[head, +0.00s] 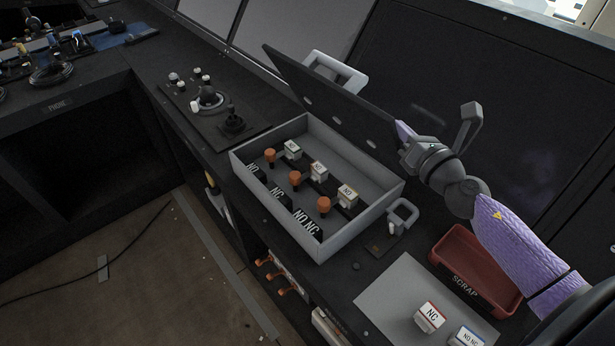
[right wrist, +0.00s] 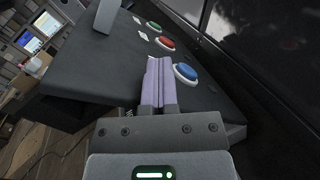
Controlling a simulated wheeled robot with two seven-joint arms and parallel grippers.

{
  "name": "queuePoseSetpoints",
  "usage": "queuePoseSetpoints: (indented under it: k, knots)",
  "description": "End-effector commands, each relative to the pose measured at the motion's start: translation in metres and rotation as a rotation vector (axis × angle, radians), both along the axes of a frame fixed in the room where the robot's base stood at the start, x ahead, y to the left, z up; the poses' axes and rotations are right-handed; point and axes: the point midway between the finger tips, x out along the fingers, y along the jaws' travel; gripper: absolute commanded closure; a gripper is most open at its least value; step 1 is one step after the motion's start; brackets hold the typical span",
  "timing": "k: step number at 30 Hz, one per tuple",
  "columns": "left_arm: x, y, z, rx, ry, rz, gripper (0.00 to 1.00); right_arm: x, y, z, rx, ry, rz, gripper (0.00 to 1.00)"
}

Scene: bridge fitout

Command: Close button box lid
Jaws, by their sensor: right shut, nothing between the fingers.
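The grey button box (head: 345,235) sits on the console, open at the top. Its dark lid (head: 330,98) stands raised and tilted along the back edge. The lid also shows in the right wrist view (right wrist: 110,72), with green, red and blue buttons on its outer face. My right gripper (head: 402,130) is at the lid's right end, its tips partly hidden behind the lid. In the right wrist view its purple fingers (right wrist: 158,75) are together and empty, close to the blue button (right wrist: 186,72). I cannot tell whether they touch the lid. My left gripper is out of view.
Inside the box are orange pieces (head: 295,178) and white contact blocks (head: 318,171). A red scrap tray (head: 475,270) and a grey mat (head: 400,305) with two labelled blocks lie to the right. A joystick panel (head: 212,105) is to the left. Dark screens rise behind.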

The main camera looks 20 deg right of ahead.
Motion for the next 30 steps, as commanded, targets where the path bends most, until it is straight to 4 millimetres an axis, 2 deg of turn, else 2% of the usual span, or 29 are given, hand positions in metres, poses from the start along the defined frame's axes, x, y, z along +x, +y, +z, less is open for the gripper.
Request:
queuePoseSetpoints:
  k: [6,17,25,30]
  knots:
    - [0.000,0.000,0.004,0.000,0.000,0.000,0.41,-0.006,0.022,-0.010,0.003,0.001,0.002,1.00]
    - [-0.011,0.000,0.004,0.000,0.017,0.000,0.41,-0.007,0.025,-0.013,0.001,0.001,0.002,1.00]
    - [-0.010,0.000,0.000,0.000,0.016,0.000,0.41,-0.014,0.048,-0.030,0.002,0.002,0.002,1.00]
    - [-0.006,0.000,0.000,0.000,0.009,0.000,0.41,-0.014,0.049,-0.029,0.000,0.001,0.000,1.00]
